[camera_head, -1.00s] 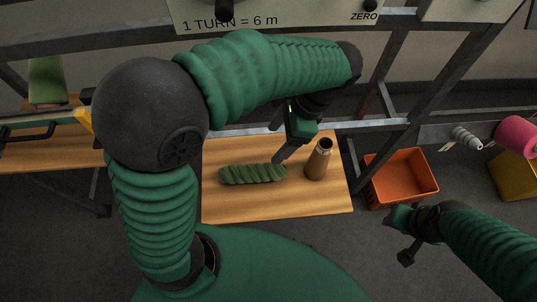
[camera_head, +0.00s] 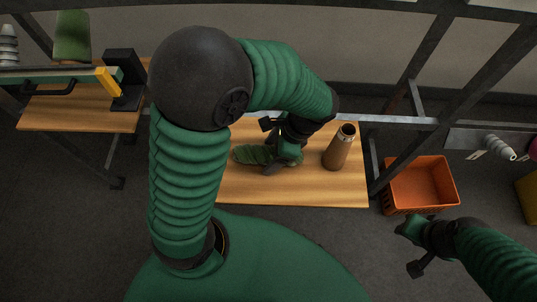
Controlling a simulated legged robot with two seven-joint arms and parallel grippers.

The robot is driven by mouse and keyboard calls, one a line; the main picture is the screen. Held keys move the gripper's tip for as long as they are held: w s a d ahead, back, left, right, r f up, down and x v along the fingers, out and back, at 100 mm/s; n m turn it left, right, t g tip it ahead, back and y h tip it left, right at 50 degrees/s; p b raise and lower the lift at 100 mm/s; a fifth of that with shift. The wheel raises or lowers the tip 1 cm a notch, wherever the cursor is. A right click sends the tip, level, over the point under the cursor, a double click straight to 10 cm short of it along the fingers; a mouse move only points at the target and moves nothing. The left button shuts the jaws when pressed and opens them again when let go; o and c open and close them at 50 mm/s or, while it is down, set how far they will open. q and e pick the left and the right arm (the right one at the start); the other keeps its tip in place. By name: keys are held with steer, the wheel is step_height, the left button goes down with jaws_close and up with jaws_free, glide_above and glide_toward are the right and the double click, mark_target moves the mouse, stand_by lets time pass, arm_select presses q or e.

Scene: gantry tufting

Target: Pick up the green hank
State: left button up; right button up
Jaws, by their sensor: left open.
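The green hank (camera_head: 252,154), a twisted dark green bundle, lies on the wooden table (camera_head: 300,190). Its right part is hidden behind my left gripper (camera_head: 270,148). The left gripper is open and right over the hank, with one finger showing on its far side and one on its near side. I cannot tell whether the fingers touch it.
A brown bottle (camera_head: 338,148) stands upright on the table, close to the right of my left gripper. An orange crate (camera_head: 384,198) is on the floor at right. Metal frame bars run behind the table. The table's front right is clear.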

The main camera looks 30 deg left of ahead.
arm_select(q)
steer(key=shift+d+r, duration=0.1)
steer(key=shift+c, duration=0.2)
steer(key=shift+a, duration=0.3)
steer(key=c, duration=0.7)
steer(key=shift+d, duration=0.15)
steer(key=c, duration=0.8)
